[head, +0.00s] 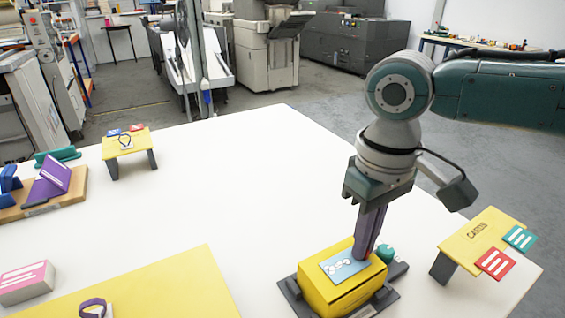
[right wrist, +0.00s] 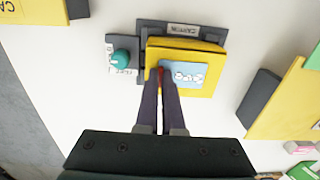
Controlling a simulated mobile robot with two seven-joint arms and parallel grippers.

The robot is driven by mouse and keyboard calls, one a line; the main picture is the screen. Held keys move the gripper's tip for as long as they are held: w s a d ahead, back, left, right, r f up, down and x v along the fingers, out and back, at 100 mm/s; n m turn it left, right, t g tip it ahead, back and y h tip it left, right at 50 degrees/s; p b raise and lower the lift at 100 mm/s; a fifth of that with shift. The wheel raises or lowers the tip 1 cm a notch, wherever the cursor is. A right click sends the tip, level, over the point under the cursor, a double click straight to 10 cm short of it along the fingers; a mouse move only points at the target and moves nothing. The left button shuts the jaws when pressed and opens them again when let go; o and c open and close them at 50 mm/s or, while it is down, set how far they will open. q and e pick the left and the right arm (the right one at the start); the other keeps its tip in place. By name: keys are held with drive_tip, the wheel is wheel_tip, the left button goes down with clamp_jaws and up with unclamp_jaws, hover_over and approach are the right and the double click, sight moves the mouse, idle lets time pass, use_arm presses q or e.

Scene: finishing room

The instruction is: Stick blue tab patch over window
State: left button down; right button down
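A yellow carton (head: 340,288) sits in a dark cradle (head: 387,301). On its top is a light-blue panel with white shapes (head: 343,265), also in the right wrist view (right wrist: 190,76); I cannot tell whether it is the window or a patch over it. My right gripper (head: 361,258) points down at the panel's edge, its purple fingers close together. In the right wrist view something small and red (right wrist: 161,73) shows at the fingertips; I cannot tell whether it is held. A small blue piece (head: 114,132) lies on the far yellow stand (head: 126,145). My left gripper is out of view.
A teal knob (head: 385,252) stands beside the carton. A yellow stand (head: 470,236) at right carries a teal and a red tag (head: 495,263). A wooden holder (head: 40,205) with purple and blue pieces is at left. The white tabletop's middle is clear.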

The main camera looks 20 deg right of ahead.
drive_tip(key=shift+f+p, duration=0.15)
drive_tip(key=shift+p, duration=0.15)
idle(0.5)
idle(0.4)
drive_tip(key=shift+p, duration=0.3)
drive_tip(key=c, duration=0.6)
unclamp_jaws()
drive_tip(key=shift+r, duration=0.2)
drive_tip(key=shift+c, duration=0.2)
drive_tip(key=shift+r, duration=0.1)
